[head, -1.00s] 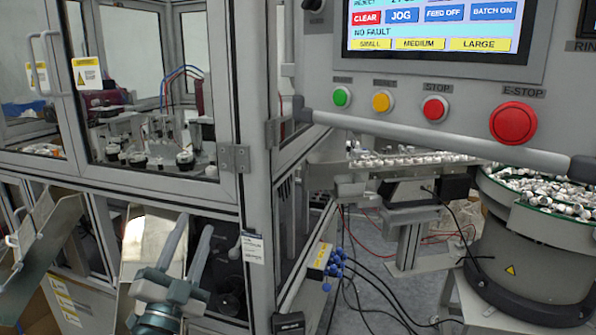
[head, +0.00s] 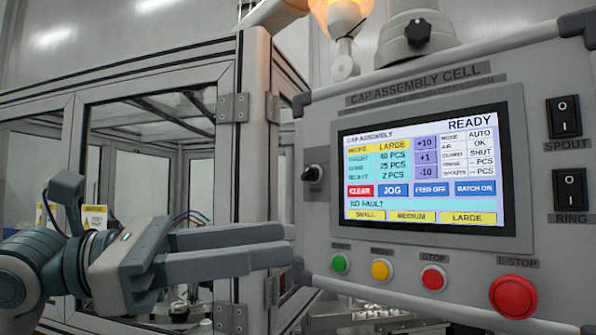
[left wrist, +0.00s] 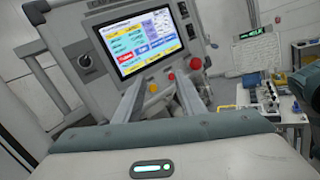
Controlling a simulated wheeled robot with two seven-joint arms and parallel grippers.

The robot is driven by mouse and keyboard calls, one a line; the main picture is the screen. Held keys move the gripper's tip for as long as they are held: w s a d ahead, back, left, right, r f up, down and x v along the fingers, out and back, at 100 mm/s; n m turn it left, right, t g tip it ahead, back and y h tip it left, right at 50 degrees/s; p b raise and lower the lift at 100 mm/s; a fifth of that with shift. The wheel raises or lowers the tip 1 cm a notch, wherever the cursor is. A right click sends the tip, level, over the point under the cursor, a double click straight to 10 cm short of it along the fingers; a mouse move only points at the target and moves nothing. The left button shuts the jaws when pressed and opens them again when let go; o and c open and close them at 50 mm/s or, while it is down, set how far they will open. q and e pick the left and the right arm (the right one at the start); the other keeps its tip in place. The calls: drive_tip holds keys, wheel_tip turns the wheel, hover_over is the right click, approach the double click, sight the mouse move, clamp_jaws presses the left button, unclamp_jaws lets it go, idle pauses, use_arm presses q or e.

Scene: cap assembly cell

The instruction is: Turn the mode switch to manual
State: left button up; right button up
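The mode switch appears to be the black rotary knob (head: 313,173) on the left part of the grey control panel (head: 420,95), beside the screen (head: 425,172). The screen reads READY, with MODE at AUTO. The knob also shows in the left wrist view (left wrist: 84,61), at upper left. My left gripper (head: 285,244) is below and left of the knob, apart from it, its fingers pointing right toward the panel. In the left wrist view its two fingers (left wrist: 160,88) are spread with nothing between them. My right gripper is not in view.
Green (head: 340,263), yellow (head: 381,270), red stop (head: 434,278) and E-stop (head: 513,297) buttons line the panel's lower edge. Spout (head: 564,116) and ring (head: 570,190) rockers are at right. The glazed guard frame (head: 257,130) stands behind my left gripper.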

sight(306, 171)
use_arm(q)
drive_tip(key=a+r+n+t+y, duration=0.1)
drive_tip(key=a+r+t+y, duration=0.5)
drive_tip(key=a+r+t, duration=0.2)
drive_tip(key=shift+w+r+t, duration=0.4)
drive_tip(key=shift+r+t, duration=0.1)
drive_tip(key=shift+t, duration=0.2)
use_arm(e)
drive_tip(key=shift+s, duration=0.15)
use_arm(q)
drive_tip(key=shift+w, duration=0.1)
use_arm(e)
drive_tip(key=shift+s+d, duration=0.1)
